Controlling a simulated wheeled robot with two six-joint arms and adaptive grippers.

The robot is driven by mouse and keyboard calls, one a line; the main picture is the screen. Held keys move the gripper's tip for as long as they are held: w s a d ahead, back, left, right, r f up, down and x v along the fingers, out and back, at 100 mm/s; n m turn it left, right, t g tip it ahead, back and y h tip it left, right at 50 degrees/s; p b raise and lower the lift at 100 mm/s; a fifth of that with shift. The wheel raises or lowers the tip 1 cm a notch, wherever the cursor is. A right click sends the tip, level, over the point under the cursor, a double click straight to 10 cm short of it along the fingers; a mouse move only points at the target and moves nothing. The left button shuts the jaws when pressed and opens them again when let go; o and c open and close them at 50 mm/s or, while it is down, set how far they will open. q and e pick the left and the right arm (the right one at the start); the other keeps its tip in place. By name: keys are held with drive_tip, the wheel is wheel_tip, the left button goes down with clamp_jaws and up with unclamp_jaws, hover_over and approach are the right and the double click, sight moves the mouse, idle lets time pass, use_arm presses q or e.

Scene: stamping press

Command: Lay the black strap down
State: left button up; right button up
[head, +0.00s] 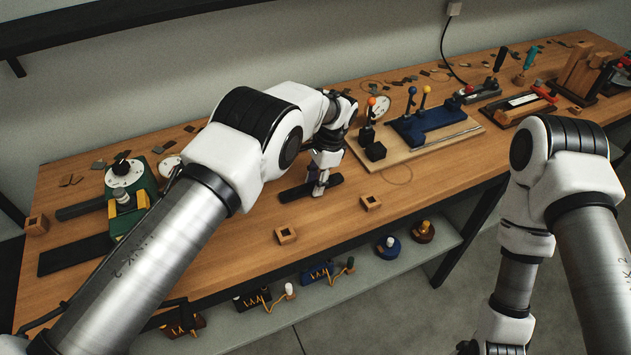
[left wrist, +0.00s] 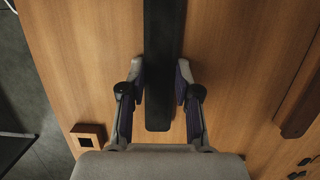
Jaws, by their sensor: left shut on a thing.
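The black strap (head: 296,192) is a long flat dark bar at the middle of the bench, near its front edge. In the left wrist view the strap (left wrist: 162,40) runs lengthwise between my fingers. My left gripper (head: 319,186) points down at the strap, and its fingers (left wrist: 161,82) are shut on the strap's two sides. The strap looks level and at or very close to the bench top; I cannot tell whether it touches it. My right arm hangs at the lower right, off the bench, with its fingers out of the picture.
Small wooden blocks with square holes (head: 286,234) (head: 371,202) stand near the strap. A green press (head: 140,205) and a dark flat plate (head: 75,255) are at the left. A board with a blue fixture (head: 432,122) lies behind right. Bare bench surrounds the strap.

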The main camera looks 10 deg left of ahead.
use_arm(q)
drive_tip(key=shift+s+f+b, duration=0.4)
drive_tip(key=shift+s+f, duration=0.15)
drive_tip(key=shift+f, duration=0.25)
clamp_jaws()
drive_tip(key=o, duration=1.2)
unclamp_jaws()
drive_tip(key=shift+c, duration=0.2)
drive_tip(key=shift+w+f, duration=0.25)
drive_tip(key=shift+w, duration=0.1)
drive_tip(key=shift+r, duration=0.15)
drive_tip(key=shift+w+r, duration=0.1)
drive_tip(key=shift+r, duration=0.1)
drive_tip(key=v, duration=1.2)
